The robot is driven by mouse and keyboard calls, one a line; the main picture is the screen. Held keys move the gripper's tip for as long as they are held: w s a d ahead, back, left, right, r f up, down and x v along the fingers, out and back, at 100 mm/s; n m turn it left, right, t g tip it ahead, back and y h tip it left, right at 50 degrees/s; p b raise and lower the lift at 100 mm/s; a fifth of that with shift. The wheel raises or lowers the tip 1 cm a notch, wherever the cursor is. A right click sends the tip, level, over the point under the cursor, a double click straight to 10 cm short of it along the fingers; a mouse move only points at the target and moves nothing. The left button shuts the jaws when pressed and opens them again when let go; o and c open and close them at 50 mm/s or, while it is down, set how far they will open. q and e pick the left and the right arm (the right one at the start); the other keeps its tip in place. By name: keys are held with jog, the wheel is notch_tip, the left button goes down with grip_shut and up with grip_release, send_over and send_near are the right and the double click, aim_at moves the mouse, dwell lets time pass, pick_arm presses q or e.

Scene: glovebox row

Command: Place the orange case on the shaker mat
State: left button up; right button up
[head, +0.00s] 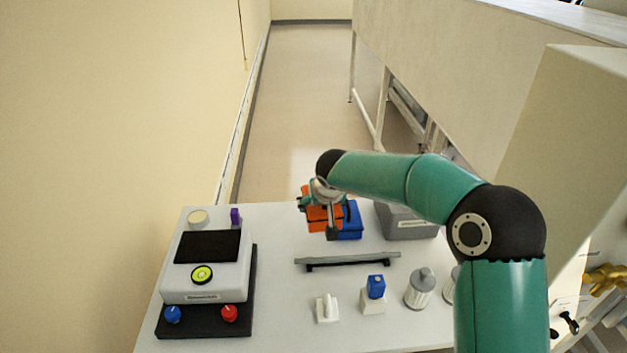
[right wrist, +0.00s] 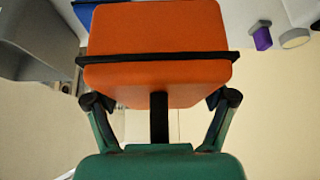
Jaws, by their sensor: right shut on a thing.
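The orange case (head: 317,214) has a dark band around it. It also fills the middle of the right wrist view (right wrist: 155,40). My right gripper (head: 322,200) is shut on the case, with a finger on each side of it in the right wrist view (right wrist: 160,100). The case is at the back of the white table, in front of and partly covering a blue case (head: 352,222). I cannot tell whether it touches the table. The shaker, at the left of the table, has a black rectangular mat (head: 207,246) on its top. My left gripper is not in view.
A grey bin (head: 408,225) stands at the back right. A dark bar on a rack (head: 347,260) lies across the middle. A white switch-like piece (head: 327,309), a blue-capped block (head: 375,290) and grey-white canisters (head: 420,288) stand in front. A purple block (head: 235,216) is behind the mat.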

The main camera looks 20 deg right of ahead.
jog(key=s+a+f+n, duration=0.1)
jog(key=s+f, duration=0.1)
jog(key=s, duration=0.5)
jog(key=s+a+f+n+y, duration=0.1)
jog(key=s+a+f, duration=0.1)
jog(key=s, duration=0.5)
jog(key=shift+s+f, duration=0.15)
jog(key=shift+f, duration=0.7)
jog(key=shift+a, duration=0.15)
